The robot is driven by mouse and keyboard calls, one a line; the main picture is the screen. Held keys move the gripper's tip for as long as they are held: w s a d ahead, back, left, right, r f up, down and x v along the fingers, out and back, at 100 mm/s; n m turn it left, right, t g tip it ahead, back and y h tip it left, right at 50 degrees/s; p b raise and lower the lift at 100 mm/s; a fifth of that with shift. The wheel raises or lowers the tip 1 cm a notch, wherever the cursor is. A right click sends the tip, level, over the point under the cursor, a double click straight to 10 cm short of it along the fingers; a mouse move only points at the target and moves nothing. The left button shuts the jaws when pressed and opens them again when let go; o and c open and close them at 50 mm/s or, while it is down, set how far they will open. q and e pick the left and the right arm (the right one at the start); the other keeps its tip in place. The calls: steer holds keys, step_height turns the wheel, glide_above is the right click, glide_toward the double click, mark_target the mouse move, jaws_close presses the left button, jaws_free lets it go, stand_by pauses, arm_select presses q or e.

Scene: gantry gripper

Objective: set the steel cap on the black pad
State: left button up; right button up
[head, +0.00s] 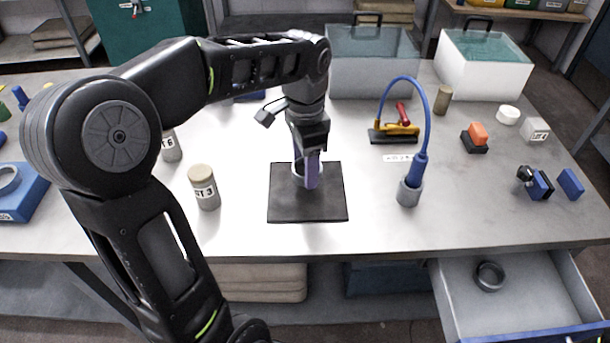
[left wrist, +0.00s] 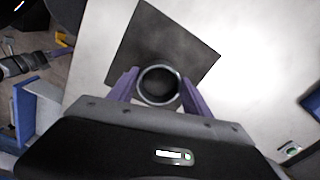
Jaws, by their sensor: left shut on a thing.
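The steel cap (left wrist: 159,86) is a round, open-looking metal ring with a dark inside, held between the purple fingers of my left gripper (left wrist: 157,92) in the left wrist view. In the head view the left gripper (head: 308,181) points down over the black pad (head: 308,208), and a sliver of the cap (head: 297,168) shows beside the fingers. The square pad also shows in the left wrist view (left wrist: 145,37), behind the cap. The cap is over the pad; I cannot tell whether it touches it. My right gripper is not in view.
A labelled canister (head: 204,188) stands left of the pad. A grey holder (head: 409,193) with a blue looped cable stands to the right. A yellow-and-black tool (head: 394,133) lies behind. An open drawer (head: 520,290) juts out at the front right, with a dark ring (head: 490,275) inside.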

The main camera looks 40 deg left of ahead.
arm_select(q)
steer(key=shift+f, duration=1.85)
steer(key=shift+f, duration=0.1)
steer(key=o, duration=1.5)
step_height(320, 180, up, 8)
steer(key=shift+r, duration=0.25)
step_height(320, 180, up, 4)
steer(key=shift+f+p, duration=0.1)
steer(key=shift+p, duration=1.05)
